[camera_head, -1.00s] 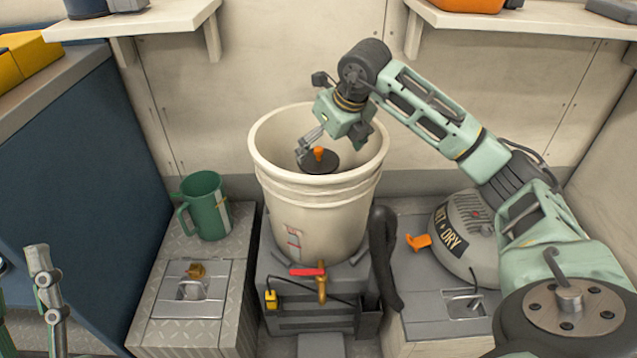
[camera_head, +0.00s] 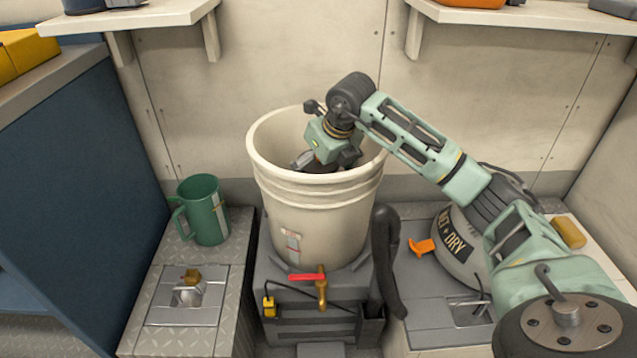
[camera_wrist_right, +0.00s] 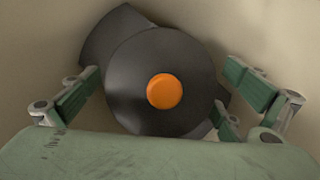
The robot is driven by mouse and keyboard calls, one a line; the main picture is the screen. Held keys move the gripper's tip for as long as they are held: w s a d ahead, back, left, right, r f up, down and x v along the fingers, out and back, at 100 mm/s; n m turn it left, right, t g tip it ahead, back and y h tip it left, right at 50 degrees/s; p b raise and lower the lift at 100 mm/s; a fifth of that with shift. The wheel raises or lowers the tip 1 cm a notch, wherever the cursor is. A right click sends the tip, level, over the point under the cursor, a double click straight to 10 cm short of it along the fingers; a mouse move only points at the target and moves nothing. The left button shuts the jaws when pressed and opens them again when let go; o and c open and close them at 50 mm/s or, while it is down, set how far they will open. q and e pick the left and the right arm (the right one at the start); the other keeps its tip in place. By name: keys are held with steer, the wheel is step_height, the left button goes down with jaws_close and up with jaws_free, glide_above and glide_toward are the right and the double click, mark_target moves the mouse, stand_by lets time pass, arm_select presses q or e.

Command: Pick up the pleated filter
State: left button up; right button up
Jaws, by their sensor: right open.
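A dark round disc with an orange knob in its middle, likely the pleated filter's top (camera_wrist_right: 128,62), shows inside the bucket in the right wrist view. No pleats can be seen. In the head view the disc is mostly hidden behind my right gripper (camera_head: 308,161). That gripper reaches down into the white bucket (camera_head: 315,215). In the right wrist view its green fingers stand apart, one on each side of the disc, and nothing is held. My left gripper is out of view.
The bucket's rim surrounds my right wrist. A green mug (camera_head: 204,210) stands to its left on a metal box. A black hose (camera_head: 385,260), an orange clip (camera_head: 422,247) and a grey wet/dry vacuum (camera_head: 455,235) are to the right. Shelves (camera_head: 130,17) are above.

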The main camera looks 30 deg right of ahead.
steer(key=c, duration=1.4)
steer(key=shift+o, duration=0.2)
